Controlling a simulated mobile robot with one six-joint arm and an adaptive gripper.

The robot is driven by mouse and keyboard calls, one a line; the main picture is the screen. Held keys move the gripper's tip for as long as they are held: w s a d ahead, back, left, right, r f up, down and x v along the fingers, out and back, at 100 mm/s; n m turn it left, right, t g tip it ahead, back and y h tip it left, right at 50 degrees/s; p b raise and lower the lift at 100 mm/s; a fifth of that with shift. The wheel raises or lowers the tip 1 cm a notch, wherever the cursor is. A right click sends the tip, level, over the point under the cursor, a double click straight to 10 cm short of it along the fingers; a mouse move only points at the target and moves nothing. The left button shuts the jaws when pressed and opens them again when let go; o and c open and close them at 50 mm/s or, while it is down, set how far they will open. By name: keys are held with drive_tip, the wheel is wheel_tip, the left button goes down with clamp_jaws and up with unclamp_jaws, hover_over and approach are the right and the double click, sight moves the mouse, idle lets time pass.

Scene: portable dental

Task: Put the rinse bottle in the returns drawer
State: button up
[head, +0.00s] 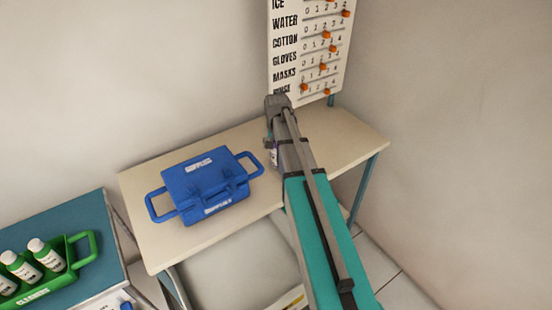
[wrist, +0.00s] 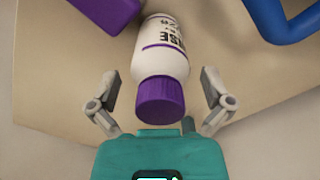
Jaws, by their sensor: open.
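The rinse bottle (wrist: 163,55) is white with a purple cap and a partly readable label. In the wrist view its cap end points toward my gripper (wrist: 163,95), which is open, with one finger on each side of the bottle and gaps between. In the head view my arm hides most of the bottle; a small white patch (head: 274,157) shows beside my wrist on the beige table. I cannot make out the returns drawer in either view.
A blue case (head: 208,186) with side handles sits on the beige table (head: 150,245), left of my arm. A purple object (wrist: 105,10) is close to the bottle in the wrist view. A green carrier (head: 60,283) with white bottles stands at lower left. A counting board (head: 312,50) hangs behind.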

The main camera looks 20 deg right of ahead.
idle(0.6)
drive_tip(key=c, duration=1.2)
wheel_tip(320, 180, up, 2)
drive_tip(key=p, duration=0.2)
drive_tip(key=shift+r+p, duration=0.25)
drive_tip(key=shift+p, duration=0.1)
drive_tip(key=s+d+r+p, duration=0.3)
drive_tip(key=s+r+p, duration=0.7)
drive_tip(key=s, duration=0.3)
drive_tip(key=shift+s+r, duration=0.25)
drive_tip(key=shift+s, duration=0.1)
